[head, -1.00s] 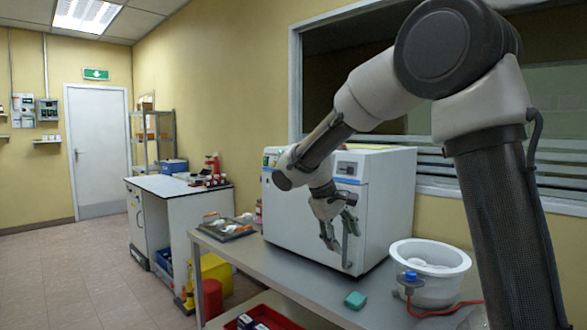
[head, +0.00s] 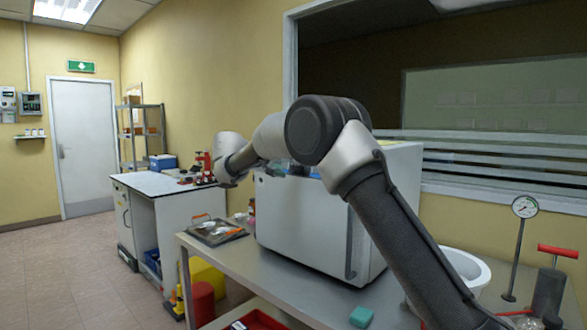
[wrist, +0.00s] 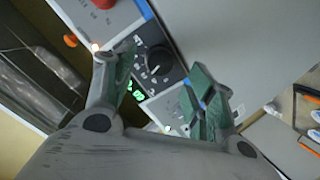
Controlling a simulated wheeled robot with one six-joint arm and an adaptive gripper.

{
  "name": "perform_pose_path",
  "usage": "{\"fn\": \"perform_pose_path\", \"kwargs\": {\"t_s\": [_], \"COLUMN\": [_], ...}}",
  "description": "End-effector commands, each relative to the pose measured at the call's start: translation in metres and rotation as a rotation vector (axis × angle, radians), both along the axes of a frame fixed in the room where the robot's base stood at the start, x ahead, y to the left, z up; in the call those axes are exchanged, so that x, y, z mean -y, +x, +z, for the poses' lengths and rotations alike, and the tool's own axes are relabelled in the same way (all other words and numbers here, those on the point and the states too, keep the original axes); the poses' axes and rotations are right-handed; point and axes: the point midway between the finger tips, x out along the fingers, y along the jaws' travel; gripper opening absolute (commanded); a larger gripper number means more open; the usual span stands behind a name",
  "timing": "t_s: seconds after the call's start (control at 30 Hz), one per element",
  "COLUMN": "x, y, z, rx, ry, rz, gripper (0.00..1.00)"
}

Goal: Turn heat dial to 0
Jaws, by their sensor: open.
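The heat dial (wrist: 155,60) is a round black knob with a white pointer mark, set on a dark panel of the white cabinet. It shows near the middle of the wrist view. My gripper (wrist: 162,64) is open, with one green-padded finger on each side of the dial in the picture. I cannot tell whether either finger touches it. In the head view the white cabinet (head: 305,225) stands on the grey bench, and my arm's wrist is at its upper left. The dial and my fingers are hidden there.
Small green lit digits (wrist: 138,93) show beside the dial, and a red part (wrist: 103,4) is at the wrist view's top. A tray of tools (head: 215,232) lies left of the cabinet.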

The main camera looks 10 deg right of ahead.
Motion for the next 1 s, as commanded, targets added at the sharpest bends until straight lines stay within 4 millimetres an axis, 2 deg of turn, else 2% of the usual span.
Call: {"fn": "perform_pose_path", "kwargs": {"t_s": [0.1, 0.23, 0.6, 0.67, 0.87, 1.0], "x": [0.017, 0.029, 0.036, 0.036, 0.036, 0.036], "y": [0.011, 0.020, 0.025, 0.025, 0.025, 0.025], "z": [-0.007, -0.011, -0.014, -0.014, -0.014, -0.014], "rx": [-0.002, -0.001, -0.003, -0.003, -0.003, -0.003], "ry": [0.000, 0.001, 0.001, 0.001, 0.001, 0.000], "rz": [-0.002, 0.000, 0.001, 0.001, 0.001, 0.002], "gripper": [0.55, 0.55, 0.55, 0.46, 0.10, 0.10]}}
